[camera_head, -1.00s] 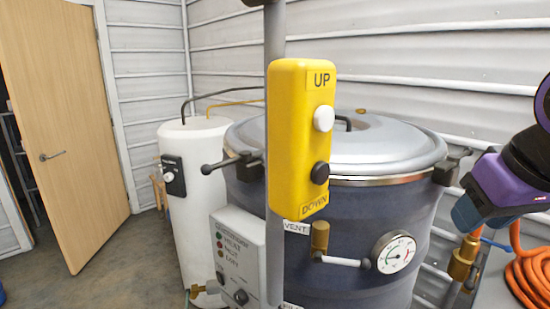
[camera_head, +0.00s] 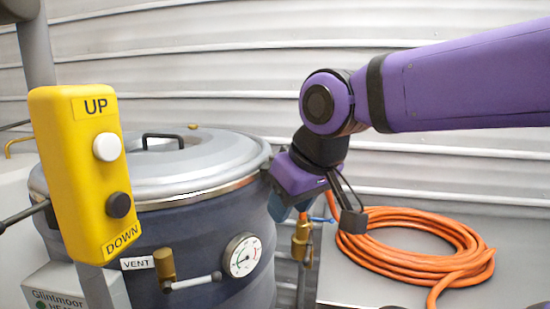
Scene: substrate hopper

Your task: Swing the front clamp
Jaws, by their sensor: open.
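The large dark blue vessel (camera_head: 215,235) stands at left centre with its grey domed lid (camera_head: 165,165) down. A dark clamp handle (camera_head: 22,214) pokes out at the left edge, mostly hidden behind the yellow pendant. Another clamp (camera_head: 268,163) at the lid's right rim is largely covered by my gripper. I cannot tell which of these is the front clamp. My gripper (camera_head: 316,213) is open, pointing down at the vessel's right side. It holds nothing that I can see, and whether it touches the rim clamp is unclear.
The yellow UP/DOWN pendant (camera_head: 85,170) hangs close in front at left. A vent valve (camera_head: 180,277) and gauge (camera_head: 243,255) stick out from the vessel. A brass valve (camera_head: 301,240) is just below my gripper. A coiled orange hose (camera_head: 455,262) lies at right.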

